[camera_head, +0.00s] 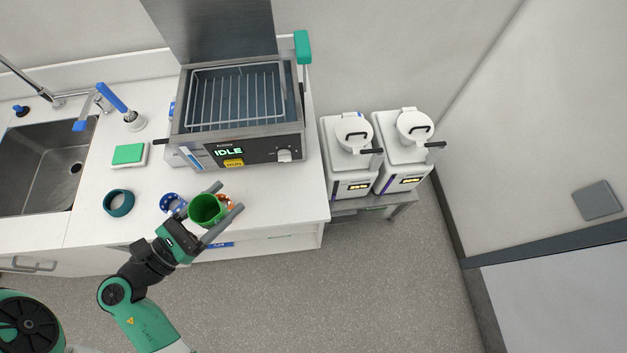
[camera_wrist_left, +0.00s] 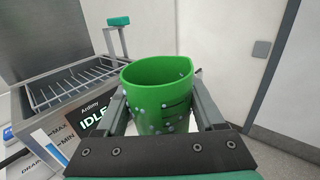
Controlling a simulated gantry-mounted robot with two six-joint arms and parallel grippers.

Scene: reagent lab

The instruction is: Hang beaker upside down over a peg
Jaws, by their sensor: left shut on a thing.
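A green beaker (camera_head: 207,210) is between the fingers of my left gripper (camera_head: 223,202), near the front edge of the counter. In the left wrist view the green beaker (camera_wrist_left: 158,95) is upright with its open mouth up, and the gripper fingers (camera_wrist_left: 160,112) are shut on it from both sides. Droplets or light spots show on its wall. No peg can be made out in either view. My right gripper is not in view.
A water bath (camera_head: 240,105) with a wire rack and an IDLE display stands behind the beaker. A sink (camera_head: 45,165) is at the left. Two white machines (camera_head: 350,150) stand at the right.

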